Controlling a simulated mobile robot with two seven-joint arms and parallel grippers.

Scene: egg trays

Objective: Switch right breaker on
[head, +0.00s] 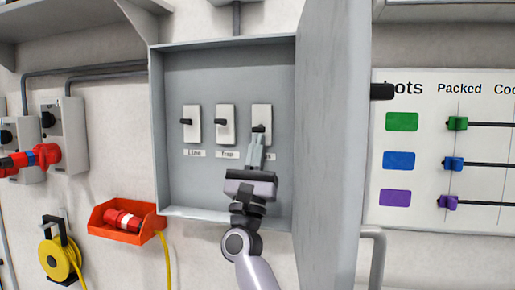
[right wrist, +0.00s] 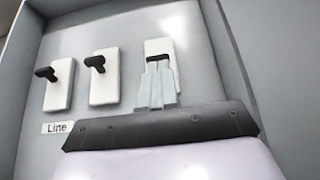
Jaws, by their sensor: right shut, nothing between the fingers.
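The right breaker (head: 262,113) is a white plate with a black lever, the rightmost of three in the grey open box. Its lever (head: 258,128) shows just above my fingertips. My right gripper (head: 256,137) is shut with nothing between its fingers, its tips at or just under that lever; I cannot tell if they touch. In the right wrist view the fingertips (right wrist: 158,68) overlap the lower part of the right breaker (right wrist: 160,46) and partly hide its lever. The label under it is mostly covered by the gripper. My left gripper is not in view.
The Line breaker (head: 192,124) and Trap breaker (head: 225,125) stand to the left, levers sticking out. The open box door (head: 330,140) rises close on the right of my arm. The box's lower edge (head: 220,214) runs below. An orange bin (head: 112,232) hangs at the lower left.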

